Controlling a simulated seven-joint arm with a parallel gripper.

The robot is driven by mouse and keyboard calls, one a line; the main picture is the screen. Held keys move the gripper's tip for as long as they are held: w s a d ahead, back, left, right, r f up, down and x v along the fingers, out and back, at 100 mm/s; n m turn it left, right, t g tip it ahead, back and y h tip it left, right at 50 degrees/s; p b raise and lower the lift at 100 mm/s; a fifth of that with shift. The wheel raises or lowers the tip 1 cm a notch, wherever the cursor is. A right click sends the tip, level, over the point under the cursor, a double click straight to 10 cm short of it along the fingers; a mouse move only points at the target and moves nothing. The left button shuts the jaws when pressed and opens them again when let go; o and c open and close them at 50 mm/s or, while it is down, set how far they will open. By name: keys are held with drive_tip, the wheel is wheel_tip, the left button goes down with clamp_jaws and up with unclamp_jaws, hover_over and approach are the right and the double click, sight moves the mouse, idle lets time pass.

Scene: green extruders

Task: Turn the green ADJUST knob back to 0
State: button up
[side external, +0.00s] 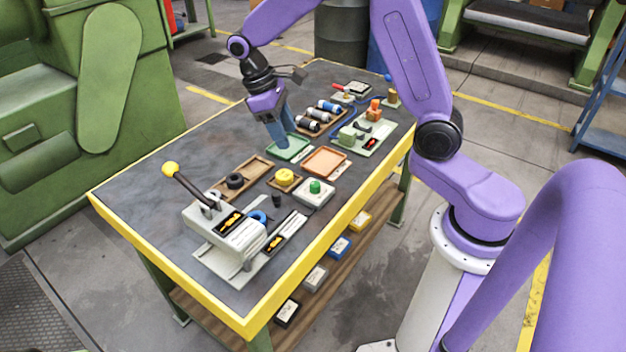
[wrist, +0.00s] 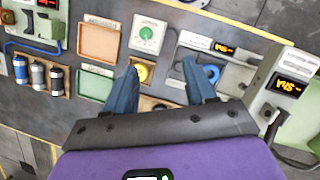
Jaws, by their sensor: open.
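The green ADJUST knob (side external: 315,187) sits on a pale square base near the front edge of the table in the side view. In the wrist view the green knob (wrist: 147,33) shows at the centre of a white dial plate, beyond my fingertips. The dial's marks are too small to read. My gripper (side external: 279,128) hangs above the green tray, behind and to the left of the knob. In the wrist view my gripper (wrist: 158,72) has its two blue fingers spread wide, with nothing held between them. It does not touch the knob.
A yellow round part (side external: 285,176) sits beside the knob's base. An orange tray (side external: 324,162) and a green tray (side external: 290,147) lie behind it. A lever machine (side external: 225,225) with a yellow ball handle stands at the front left.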

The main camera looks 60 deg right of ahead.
drive_tip(key=w+d+f+m, duration=0.1)
drive_tip(key=w+d+f, duration=0.1)
drive_tip(key=w+d, duration=0.1)
drive_tip(key=g, duration=0.1)
approach(315, 184)
drive_tip(key=x, duration=0.8)
drive_tip(key=shift+s+f, duration=0.1)
drive_tip(key=shift+f, duration=0.2)
drive_tip(key=shift+d, duration=0.1)
clamp_jaws()
